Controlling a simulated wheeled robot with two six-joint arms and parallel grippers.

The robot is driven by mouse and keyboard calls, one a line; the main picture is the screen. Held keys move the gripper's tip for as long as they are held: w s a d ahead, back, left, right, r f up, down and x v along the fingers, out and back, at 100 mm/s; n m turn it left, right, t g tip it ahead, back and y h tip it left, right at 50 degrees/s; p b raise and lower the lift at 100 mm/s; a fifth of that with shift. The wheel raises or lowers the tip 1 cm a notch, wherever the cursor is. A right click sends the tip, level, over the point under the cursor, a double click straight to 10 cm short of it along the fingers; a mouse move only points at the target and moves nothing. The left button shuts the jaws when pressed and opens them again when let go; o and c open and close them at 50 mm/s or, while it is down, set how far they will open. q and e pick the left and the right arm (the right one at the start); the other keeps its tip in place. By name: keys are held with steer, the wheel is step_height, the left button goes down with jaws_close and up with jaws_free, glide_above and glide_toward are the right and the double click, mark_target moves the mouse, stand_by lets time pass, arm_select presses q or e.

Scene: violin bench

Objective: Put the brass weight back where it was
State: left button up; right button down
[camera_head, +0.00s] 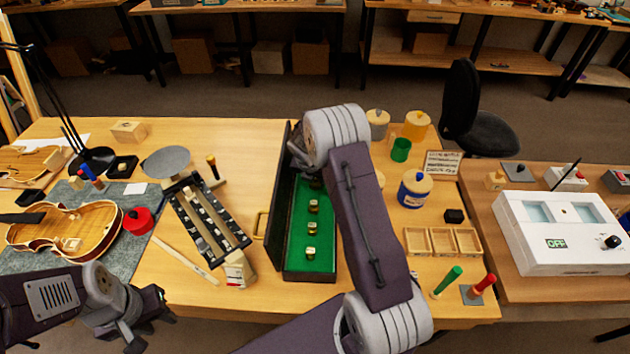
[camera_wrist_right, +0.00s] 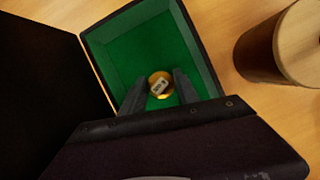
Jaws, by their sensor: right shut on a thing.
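A long black case (camera_head: 283,265) lined with green stands open on the bench, its lid raised on the left side. Several brass weights stand in a row in it, one (camera_head: 310,252) nearest the front. In the right wrist view my right gripper (camera_wrist_right: 160,92) is shut on a brass weight (camera_wrist_right: 159,81), over the green floor at one end of the case (camera_wrist_right: 126,17). I cannot tell whether that weight touches the floor. In the head view my right arm hides these fingers. My left gripper (camera_head: 136,328) is at the front left, away from the case; its fingers are unclear.
A violin body (camera_head: 65,228), a red pot (camera_head: 138,221) and a dark rack (camera_head: 210,225) lie left of the case. A blue jar (camera_head: 414,190), a green cup (camera_head: 401,150) and a wooden tray (camera_head: 442,241) stand right. A white box (camera_head: 560,235) is on the side table.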

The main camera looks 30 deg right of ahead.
steer(key=shift+f, duration=0.3)
steer(key=shift+f, duration=0.1)
steer(key=c, duration=0.9)
jaws_free()
steer(key=p+v, duration=0.2)
steer(key=v, duration=1)
steer(key=s+a+m+g+y, duration=0.1)
steer(key=s+a+m, duration=0.5)
steer(key=s+m, duration=0.5)
steer(key=s+a+m+g+y, duration=0.1)
steer(key=s+a+m, duration=0.4)
steer(key=s+m, duration=0.6)
steer(key=m+y, duration=0.1)
steer(key=m, duration=0.4)
steer(key=shift+a+f, duration=0.35)
steer(key=shift+a, duration=0.05)
steer(key=shift+s, duration=0.1)
